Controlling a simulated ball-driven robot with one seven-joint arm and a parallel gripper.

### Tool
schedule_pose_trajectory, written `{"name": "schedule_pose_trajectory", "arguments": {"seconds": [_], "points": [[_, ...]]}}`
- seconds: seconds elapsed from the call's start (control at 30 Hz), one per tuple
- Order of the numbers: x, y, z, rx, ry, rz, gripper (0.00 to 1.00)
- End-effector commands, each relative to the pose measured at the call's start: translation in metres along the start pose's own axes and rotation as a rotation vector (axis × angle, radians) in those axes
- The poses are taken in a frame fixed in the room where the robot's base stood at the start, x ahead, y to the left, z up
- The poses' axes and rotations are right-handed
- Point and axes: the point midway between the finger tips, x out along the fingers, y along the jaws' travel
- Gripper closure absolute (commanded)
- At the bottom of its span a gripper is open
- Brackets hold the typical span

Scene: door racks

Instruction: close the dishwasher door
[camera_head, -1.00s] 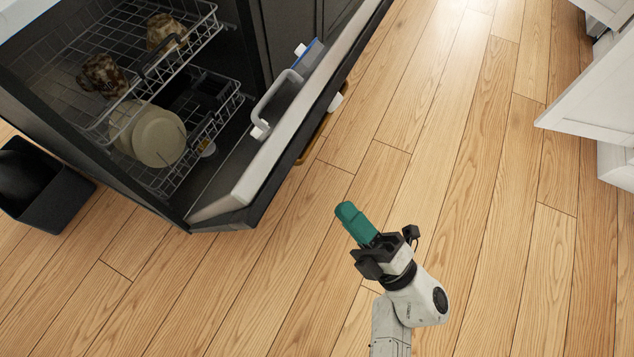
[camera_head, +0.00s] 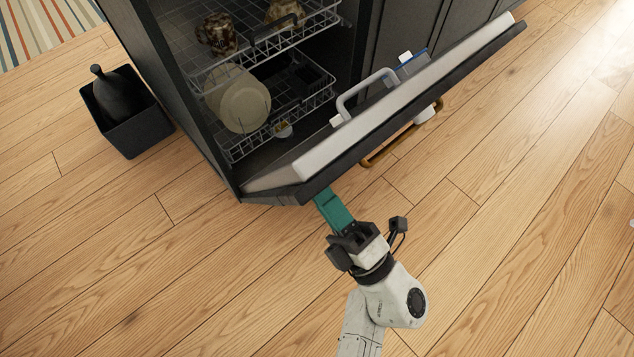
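The dishwasher door (camera_head: 400,105) is hinged low and stands partly open, tilted outward from the dark cabinet. Its white inner edge faces up, with a grey handle-like bar (camera_head: 362,92) on it. Two wire racks (camera_head: 300,92) with plates and cups show inside the dishwasher. My gripper (camera_head: 330,206) has teal fingers and is at the door's lower left corner, on the outer side. The fingertips are partly hidden by the door edge; I cannot tell whether they touch it. The fingers look close together with nothing between them.
A brown bar (camera_head: 383,155) with a white piece (camera_head: 425,113) shows under the door's outer side. A black bin (camera_head: 130,115) stands on the floor at left. A striped rug (camera_head: 45,28) lies at the upper left.

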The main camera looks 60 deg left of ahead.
Motion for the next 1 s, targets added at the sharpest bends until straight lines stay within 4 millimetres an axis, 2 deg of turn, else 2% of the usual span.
{"name": "schedule_pose_trajectory", "arguments": {"seconds": [0.03, 0.2, 0.77, 0.87, 1.0], "points": [[0.009, -0.001, -0.001, -0.001, 0.004, 0.0, 1.0], [0.023, 0.0, 0.0, -0.001, 0.001, -0.001, 1.0], [0.032, 0.001, 0.0, 0.0, 0.001, -0.01, 1.0], [0.044, 0.004, 0.0, -0.001, 0.001, -0.026, 1.0], [0.075, 0.008, -0.001, -0.001, 0.004, -0.067, 1.0]]}}
